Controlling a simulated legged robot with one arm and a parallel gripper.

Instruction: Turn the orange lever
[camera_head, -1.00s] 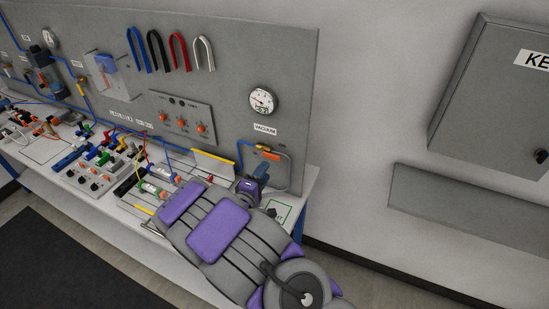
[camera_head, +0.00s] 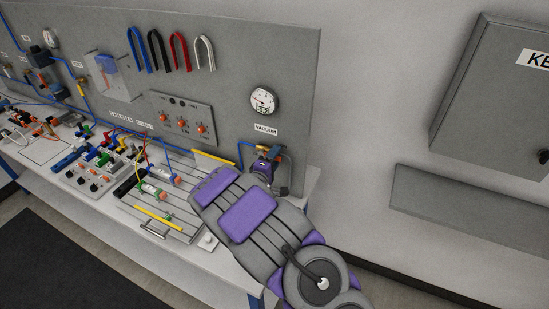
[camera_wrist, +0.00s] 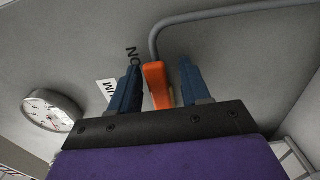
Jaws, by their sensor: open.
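The orange lever (camera_wrist: 157,85) shows in the wrist view, upright in the picture, between the two blue fingers of my gripper (camera_wrist: 160,85). The fingers are open, with a gap on each side of the lever; the left finger is closer to it than the right one. In the head view my gripper (camera_head: 270,160) is at the lower right of the grey panel, under the vacuum label. There the lever is mostly hidden by the gripper, and only a small orange patch shows.
A round gauge (camera_head: 264,101) sits on the panel (camera_head: 230,70) above my gripper; it also shows in the wrist view (camera_wrist: 50,110). A grey pipe (camera_wrist: 215,14) runs close past the lever. The bench (camera_head: 215,262) below holds several fittings. A grey cabinet (camera_head: 500,90) hangs at right.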

